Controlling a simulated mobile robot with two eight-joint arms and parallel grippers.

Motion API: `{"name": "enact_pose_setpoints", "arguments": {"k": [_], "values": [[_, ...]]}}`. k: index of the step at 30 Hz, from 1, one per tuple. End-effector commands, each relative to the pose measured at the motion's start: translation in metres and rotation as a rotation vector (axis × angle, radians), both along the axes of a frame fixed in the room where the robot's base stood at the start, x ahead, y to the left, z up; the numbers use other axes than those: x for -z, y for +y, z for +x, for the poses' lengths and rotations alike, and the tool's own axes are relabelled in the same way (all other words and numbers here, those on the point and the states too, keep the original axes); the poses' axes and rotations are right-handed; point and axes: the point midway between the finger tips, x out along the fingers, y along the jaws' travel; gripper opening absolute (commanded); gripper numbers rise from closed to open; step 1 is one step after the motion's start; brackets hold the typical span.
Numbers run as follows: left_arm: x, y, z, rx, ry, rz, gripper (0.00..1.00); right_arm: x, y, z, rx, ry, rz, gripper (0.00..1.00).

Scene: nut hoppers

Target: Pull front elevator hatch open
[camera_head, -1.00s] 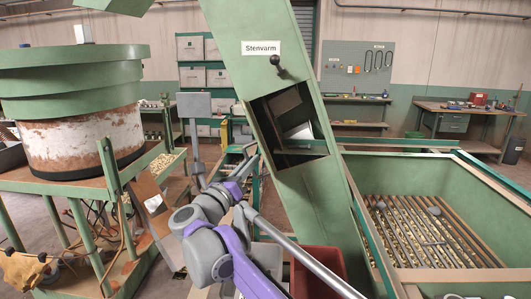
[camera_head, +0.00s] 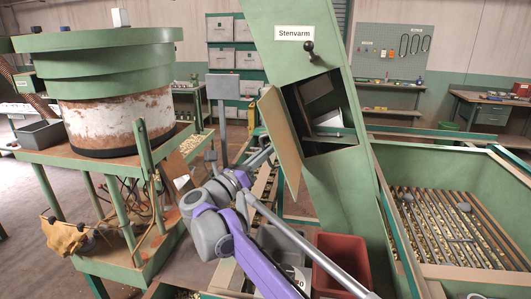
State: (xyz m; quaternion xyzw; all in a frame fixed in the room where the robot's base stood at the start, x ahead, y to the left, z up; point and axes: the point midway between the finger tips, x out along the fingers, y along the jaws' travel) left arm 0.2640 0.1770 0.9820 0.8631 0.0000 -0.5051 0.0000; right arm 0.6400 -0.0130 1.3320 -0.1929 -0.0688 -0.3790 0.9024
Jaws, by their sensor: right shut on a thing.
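The slanted green elevator (camera_head: 375,215) carries a "Stenvarm" label and a black knob. Its front opening (camera_head: 325,115) is uncovered and shows a dark inside with pale plates. The front hatch (camera_head: 281,140), a thin tan panel, stands swung out at the left side of the opening. My right gripper (camera_head: 265,156) is at the hatch's left edge, shut on it. The fingers are small and partly hidden against the hatch. My purple and grey right arm reaches up from the bottom middle. My left gripper is not in view.
A red bin (camera_head: 340,262) and a grey bin (camera_head: 282,245) stand below the elevator. A green hopper with a slatted grate (camera_head: 440,225) is at the right. A round green-topped drum (camera_head: 110,115) on a green stand is at the left. Workbenches line the back wall.

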Motion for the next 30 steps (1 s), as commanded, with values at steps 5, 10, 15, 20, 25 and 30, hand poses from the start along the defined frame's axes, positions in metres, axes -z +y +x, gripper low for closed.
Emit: {"name": "enact_pose_setpoints", "arguments": {"k": [5,10,15,20,25,30], "values": [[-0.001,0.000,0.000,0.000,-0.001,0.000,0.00,-0.003,0.000,0.000,-0.001,-0.003,-0.004,0.41],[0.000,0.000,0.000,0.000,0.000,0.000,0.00,-0.002,0.000,0.000,-0.001,-0.001,-0.003,0.42],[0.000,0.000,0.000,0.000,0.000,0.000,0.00,-0.001,0.000,0.000,-0.001,-0.001,-0.001,0.42],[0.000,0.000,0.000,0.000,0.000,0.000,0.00,-0.001,0.000,-0.001,0.000,-0.001,-0.001,0.42],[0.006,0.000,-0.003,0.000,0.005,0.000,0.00,0.005,0.012,-0.012,-0.003,0.001,-0.001,0.42],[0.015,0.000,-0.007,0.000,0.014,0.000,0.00,0.016,0.035,-0.036,-0.004,0.002,-0.001,0.42]]}}
